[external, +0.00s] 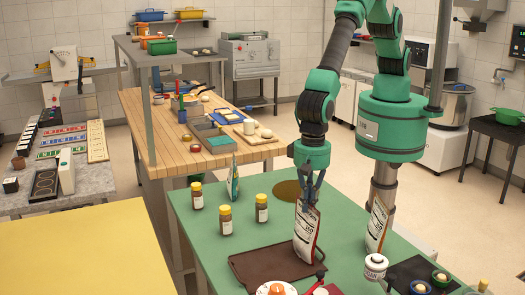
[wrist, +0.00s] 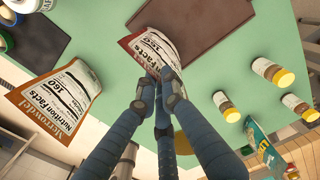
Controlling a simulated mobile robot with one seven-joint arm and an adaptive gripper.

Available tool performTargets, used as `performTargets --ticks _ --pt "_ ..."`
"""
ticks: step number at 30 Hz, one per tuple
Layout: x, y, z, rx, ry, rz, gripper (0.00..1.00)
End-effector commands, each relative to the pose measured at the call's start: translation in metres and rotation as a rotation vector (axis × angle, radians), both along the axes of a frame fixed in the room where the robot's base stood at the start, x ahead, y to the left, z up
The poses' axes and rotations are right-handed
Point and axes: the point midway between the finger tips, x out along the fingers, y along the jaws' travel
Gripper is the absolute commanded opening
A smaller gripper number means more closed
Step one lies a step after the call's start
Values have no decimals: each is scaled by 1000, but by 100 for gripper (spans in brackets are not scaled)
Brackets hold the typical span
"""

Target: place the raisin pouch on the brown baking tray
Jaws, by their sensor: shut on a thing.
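My gripper (external: 308,194) points down and is shut on the top of an upright pouch (external: 305,235) with a white nutrition label and dark red edges. The wrist view shows my gripper (wrist: 163,88) closed on this pouch (wrist: 150,45); its product name is not readable. The brown baking tray (external: 245,268) lies flat on the green table. The held pouch's lower end overlaps the tray's right side in the external view; I cannot tell whether they touch. The tray also shows in the wrist view (wrist: 205,20). A second pouch (external: 378,226) with orange-brown edges stands to the right.
Several brown jars with yellow lids (external: 225,219) and a teal packet (external: 233,182) stand left of my gripper. A white bowl (external: 290,290) with an orange item is at the front. A dark mat (external: 408,270) with containers lies right. Green table (external: 190,240) is clear left of the tray.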

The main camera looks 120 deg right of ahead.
Motion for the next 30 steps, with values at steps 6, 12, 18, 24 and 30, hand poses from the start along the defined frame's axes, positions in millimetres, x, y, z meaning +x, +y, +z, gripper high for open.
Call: performTargets --ticks 6,12,18,24,30 --pt "0 0 0 0 0 0 0" --pt "0 0 -3 -1 1 0 20" --pt "0 0 -3 -1 1 0 26" --pt "0 0 -2 -1 1 0 26" --pt "0 0 8 0 0 0 26"
